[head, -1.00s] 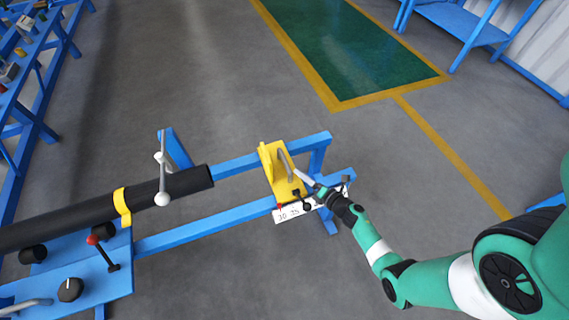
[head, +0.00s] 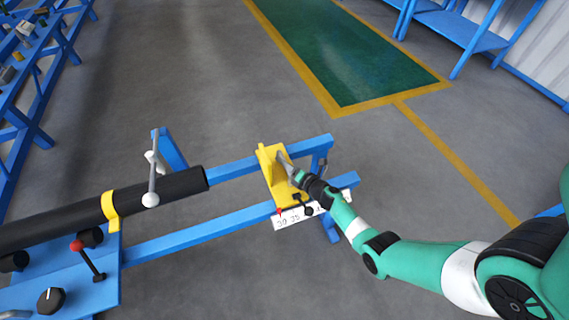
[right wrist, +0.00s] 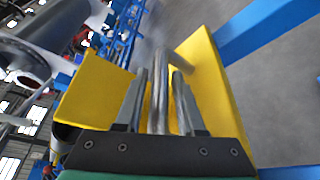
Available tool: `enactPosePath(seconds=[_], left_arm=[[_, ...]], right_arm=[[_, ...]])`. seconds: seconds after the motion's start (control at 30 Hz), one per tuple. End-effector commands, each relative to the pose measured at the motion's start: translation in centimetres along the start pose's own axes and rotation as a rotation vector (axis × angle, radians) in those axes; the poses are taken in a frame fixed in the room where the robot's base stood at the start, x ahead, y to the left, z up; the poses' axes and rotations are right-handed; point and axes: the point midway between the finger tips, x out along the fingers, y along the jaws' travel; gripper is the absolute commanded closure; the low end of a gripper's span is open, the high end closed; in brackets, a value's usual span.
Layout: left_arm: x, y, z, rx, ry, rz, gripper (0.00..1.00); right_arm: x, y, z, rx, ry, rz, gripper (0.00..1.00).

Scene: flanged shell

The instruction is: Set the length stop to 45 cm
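The yellow length stop (head: 270,165) sits on the two blue rails, with a grey bar handle (head: 284,160) on it. A red pointer (head: 279,210) is at its foot, by the left end of a white scale (head: 290,219). The scale's numbers are small and partly covered, so I cannot read the setting surely. A black lever (head: 308,210) is at the stop's front. My right gripper (head: 291,170) is at the handle. In the right wrist view, its open fingers (right wrist: 162,85) stand on either side of the grey handle (right wrist: 160,100), with slight gaps. My left gripper is out of view.
A black tube (head: 60,222) with a yellow band lies to the left, its end short of the stop. A red-knobbed lever (head: 77,245) and black dial (head: 50,300) are on the blue bench at lower left. Open floor (head: 190,80) lies behind.

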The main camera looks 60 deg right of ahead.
Motion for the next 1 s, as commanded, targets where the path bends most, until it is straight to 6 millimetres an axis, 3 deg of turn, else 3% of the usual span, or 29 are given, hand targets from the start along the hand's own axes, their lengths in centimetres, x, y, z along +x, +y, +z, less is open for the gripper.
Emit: enactPosePath(seconds=[0.03,0.2,1.0], left_arm=[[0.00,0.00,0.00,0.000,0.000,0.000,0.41],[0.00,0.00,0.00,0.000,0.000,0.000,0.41],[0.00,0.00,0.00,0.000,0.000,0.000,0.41]], right_arm=[[-0.01,0.00,0.00,0.000,0.000,0.000,0.72],[-0.02,-0.01,0.00,0.000,0.000,0.000,1.00],[-0.02,-0.01,0.00,0.000,0.000,0.000,1.00]])
